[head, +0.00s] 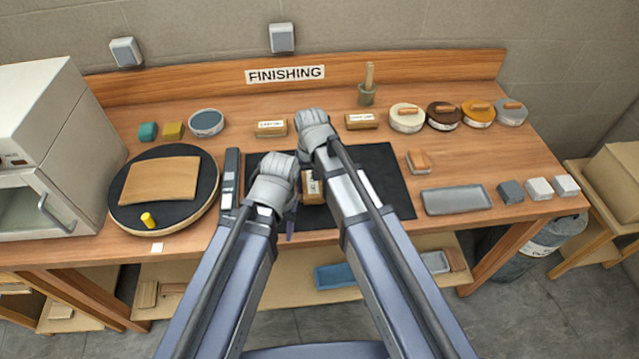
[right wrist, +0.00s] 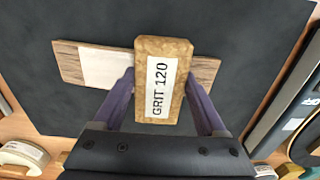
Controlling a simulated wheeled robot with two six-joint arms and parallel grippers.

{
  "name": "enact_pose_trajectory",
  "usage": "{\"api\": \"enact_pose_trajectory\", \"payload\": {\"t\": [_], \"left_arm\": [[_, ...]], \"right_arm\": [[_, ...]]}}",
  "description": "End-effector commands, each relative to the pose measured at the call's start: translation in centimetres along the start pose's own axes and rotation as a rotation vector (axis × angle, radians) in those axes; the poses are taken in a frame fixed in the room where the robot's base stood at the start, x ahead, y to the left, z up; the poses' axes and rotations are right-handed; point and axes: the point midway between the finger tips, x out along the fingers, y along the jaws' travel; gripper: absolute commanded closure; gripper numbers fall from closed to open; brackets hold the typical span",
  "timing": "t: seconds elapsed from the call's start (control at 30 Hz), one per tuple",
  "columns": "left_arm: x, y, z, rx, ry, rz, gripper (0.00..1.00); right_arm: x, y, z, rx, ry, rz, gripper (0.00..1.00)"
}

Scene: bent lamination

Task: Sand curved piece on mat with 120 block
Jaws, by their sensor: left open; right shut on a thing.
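The 120 block (right wrist: 163,55), tan with a white "GRIT 120" label, is held between the fingers of my right gripper (right wrist: 163,98). It also shows between my arms in the head view (head: 313,187). Behind the block in the right wrist view, a wooden piece (right wrist: 205,70) with a pale patch lies on the dark mat (right wrist: 250,45). The block hides its middle; I cannot tell whether they touch. In the head view my arms hide this piece. My left gripper (head: 290,214) is open and low over the mat's left side (head: 385,170).
A turntable (head: 205,190) with a curved wooden sheet (head: 160,180) and a yellow peg (head: 148,220) stands left. Two labelled blocks (head: 271,128) (head: 362,121) lie at the back. A grey tray (head: 456,200) and a small block (head: 419,162) are right of the mat.

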Motion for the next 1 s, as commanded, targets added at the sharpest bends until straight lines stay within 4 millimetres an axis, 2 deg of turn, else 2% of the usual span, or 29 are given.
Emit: {"api": "enact_pose_trajectory", "payload": {"t": [0.23,0.6,1.0], "left_arm": [[0.0,0.0,0.0,0.0,0.0,0.0,0.5],[0.2,0.0,0.0,0.0,0.0,0.0,0.5],[0.3,0.0,0.0,0.0,0.0,0.0,0.5]], "right_arm": [[0.0,-0.3,0.0,0.0,0.0,0.0,0.7],[0.2,-3.1,-0.2,0.0,0.0,0.0,0.7],[0.3,-4.1,-0.2,0.0,0.0,0.0,0.7]]}}
